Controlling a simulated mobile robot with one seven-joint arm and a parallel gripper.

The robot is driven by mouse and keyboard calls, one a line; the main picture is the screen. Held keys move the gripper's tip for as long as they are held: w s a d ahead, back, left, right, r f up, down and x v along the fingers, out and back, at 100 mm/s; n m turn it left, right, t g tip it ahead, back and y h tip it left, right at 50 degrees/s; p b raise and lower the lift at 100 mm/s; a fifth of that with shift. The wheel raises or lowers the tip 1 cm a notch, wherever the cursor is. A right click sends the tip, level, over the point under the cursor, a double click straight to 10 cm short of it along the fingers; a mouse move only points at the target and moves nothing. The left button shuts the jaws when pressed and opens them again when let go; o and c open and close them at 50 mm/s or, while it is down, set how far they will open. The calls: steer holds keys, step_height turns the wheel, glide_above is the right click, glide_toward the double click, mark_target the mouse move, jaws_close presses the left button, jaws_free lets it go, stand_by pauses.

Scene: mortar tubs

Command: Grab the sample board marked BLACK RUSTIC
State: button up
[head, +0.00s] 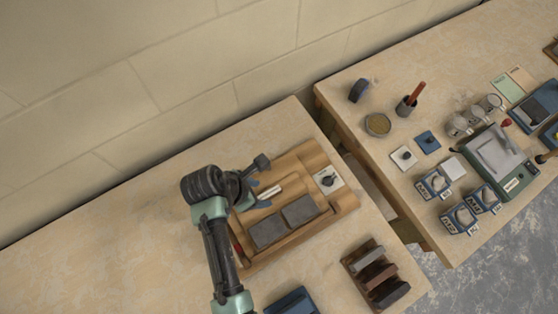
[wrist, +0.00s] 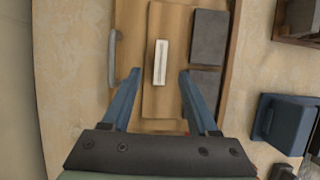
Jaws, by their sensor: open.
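No marking that reads BLACK RUSTIC is legible in either view. A small wooden rack (head: 352,262) at the front right of the near table holds a grey, a dark brown and a near-black board (head: 390,293); I cannot tell which one is marked so. Part of the rack (wrist: 277,20) shows at the top right of the wrist view. My gripper (head: 270,190) is open over the wooden tray, left of and behind the rack. In the wrist view my gripper (wrist: 158,75) has its two blue fingers apart, with a pale block (wrist: 160,62) below and between them.
A blue container (head: 292,302) stands at the near edge. A gap separates the second table (head: 345,100), crowded with tubs and tools. A block wall (head: 190,70) stands behind.

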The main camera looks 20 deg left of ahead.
mark_target(268, 194)
steer(key=shift+p+x, duration=0.35)
steer(key=shift+x, duration=1.9)
steer(key=shift+c, duration=0.2)
jaws_close()
